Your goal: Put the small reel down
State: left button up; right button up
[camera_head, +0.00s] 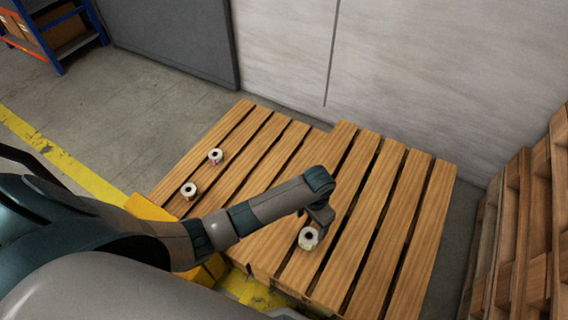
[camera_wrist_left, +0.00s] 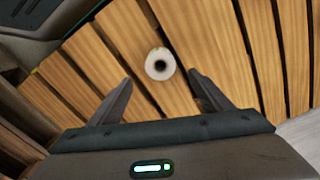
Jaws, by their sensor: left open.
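A small white reel (camera_head: 309,238) with a dark core stands on the wooden pallet (camera_head: 395,215), just below my left gripper (camera_head: 318,212) in the head view. In the left wrist view the same reel (camera_wrist_left: 160,64) sits between and a little beyond the two spread fingertips, with gaps on both sides. My left gripper is open and apart from the reel. Two more small reels stand on the pallets further left, one at the back (camera_head: 215,156) and one nearer (camera_head: 189,190). My right gripper does not show.
Stacked wooden pallets (camera_head: 535,215) stand at the right edge. A pale wall (camera_head: 430,70) runs behind the pallets. A blue-framed shelf (camera_head: 65,35) with boxes is at the far left. Yellow floor marking (camera_head: 60,155) runs along the left. Pallet slats behind my left gripper are bare.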

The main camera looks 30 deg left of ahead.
pick_arm(q)
jog(key=s+f+n+t+h, duration=0.1)
jog(key=s+f+h, duration=0.15)
jog(key=s, duration=0.85)
jog(key=s+a+n+t+y, duration=0.1)
jog(key=s+a, duration=0.2)
jog(key=s, duration=0.3)
jog(key=s+a+r+y, duration=0.1)
jog(key=s+a, duration=0.3)
jog(key=s, duration=0.1)
jog(key=shift+s+n+t, duration=0.4)
jog(key=shift+a, duration=0.1)
